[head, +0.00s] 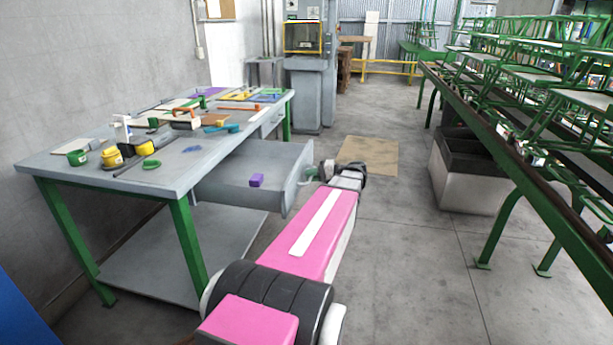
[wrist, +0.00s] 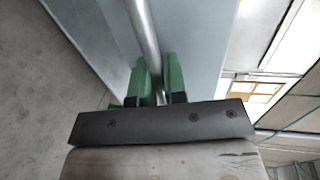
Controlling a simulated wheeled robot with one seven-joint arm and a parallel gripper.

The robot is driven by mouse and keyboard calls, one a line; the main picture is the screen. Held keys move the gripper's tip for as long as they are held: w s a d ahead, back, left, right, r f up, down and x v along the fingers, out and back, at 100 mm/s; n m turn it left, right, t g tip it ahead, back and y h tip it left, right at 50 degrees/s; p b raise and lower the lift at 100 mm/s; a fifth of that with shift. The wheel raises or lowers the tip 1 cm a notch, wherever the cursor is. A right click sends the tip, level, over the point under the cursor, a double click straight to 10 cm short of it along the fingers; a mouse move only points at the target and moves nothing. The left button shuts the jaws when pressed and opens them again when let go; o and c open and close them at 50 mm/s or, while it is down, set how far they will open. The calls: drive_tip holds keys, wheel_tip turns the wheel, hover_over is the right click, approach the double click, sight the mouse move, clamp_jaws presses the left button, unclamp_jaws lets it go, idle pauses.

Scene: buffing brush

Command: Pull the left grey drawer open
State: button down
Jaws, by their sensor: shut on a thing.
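The left grey drawer (head: 222,182) stands well out from under the grey tabletop in the head view, with its inside showing. My gripper (head: 312,173) is at the drawer's front, its green fingertips partly hidden by my wrist. In the wrist view, the gripper (wrist: 157,82) has its two green fingers closed on the metal bar handle (wrist: 145,35). The bar runs along the grey drawer front (wrist: 185,40).
A purple block (head: 257,180) lies inside the drawer. The green-legged workbench (head: 165,178) carries several tools and containers. A black and white bin (head: 465,175) and green racks (head: 530,75) stand at right. The floor between is mostly clear, with a brown mat (head: 370,153).

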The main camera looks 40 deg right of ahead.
drive_tip(key=c, duration=1.2)
unclamp_jaws()
drive_tip(key=v, duration=1)
drive_tip(key=shift+s+d, duration=0.2)
drive_tip(key=shift+s, duration=0.15)
drive_tip(key=shift+s, duration=0.1)
